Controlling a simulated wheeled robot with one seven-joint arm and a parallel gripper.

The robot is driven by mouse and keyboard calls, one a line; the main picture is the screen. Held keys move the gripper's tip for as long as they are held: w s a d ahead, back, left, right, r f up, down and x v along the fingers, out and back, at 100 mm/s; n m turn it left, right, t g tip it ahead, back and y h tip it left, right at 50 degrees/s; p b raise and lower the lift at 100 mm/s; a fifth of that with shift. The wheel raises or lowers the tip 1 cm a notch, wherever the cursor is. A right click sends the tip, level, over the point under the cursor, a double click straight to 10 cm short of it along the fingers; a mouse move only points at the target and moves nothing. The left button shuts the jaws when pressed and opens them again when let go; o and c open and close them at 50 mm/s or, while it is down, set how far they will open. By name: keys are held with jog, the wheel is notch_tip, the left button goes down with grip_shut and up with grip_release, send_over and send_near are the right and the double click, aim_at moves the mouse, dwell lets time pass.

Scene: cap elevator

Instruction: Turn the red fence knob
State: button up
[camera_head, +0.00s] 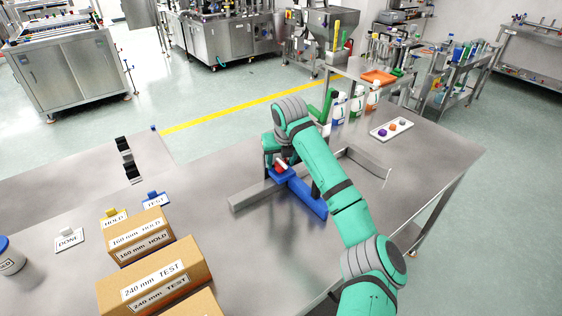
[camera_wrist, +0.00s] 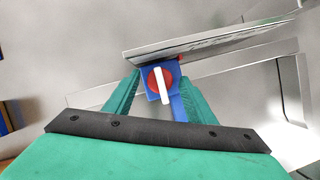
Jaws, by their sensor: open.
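The red fence knob (camera_wrist: 158,82) is a round red disc with a white bar across it, set on a blue block (camera_wrist: 179,107). In the wrist view the bar stands nearly upright, tilted slightly. My gripper (camera_wrist: 160,88) is open, with one green finger on each side of the blue block and knob; I cannot tell whether they touch. In the head view my gripper (camera_head: 279,164) is at the knob end of the blue fence (camera_head: 309,196), and the red knob (camera_head: 280,169) is partly hidden by it.
Grey metal rails (camera_head: 250,196) lie on the steel table around the blue fence. Cardboard boxes (camera_head: 150,285) marked TEST and HOLD stand at the front left. Bottles (camera_head: 356,101) and a white tray (camera_head: 392,129) with caps are at the back right. The right table area is clear.

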jog(key=shift+f, duration=0.1)
jog(key=shift+c, duration=0.5)
jog(key=c, duration=0.9)
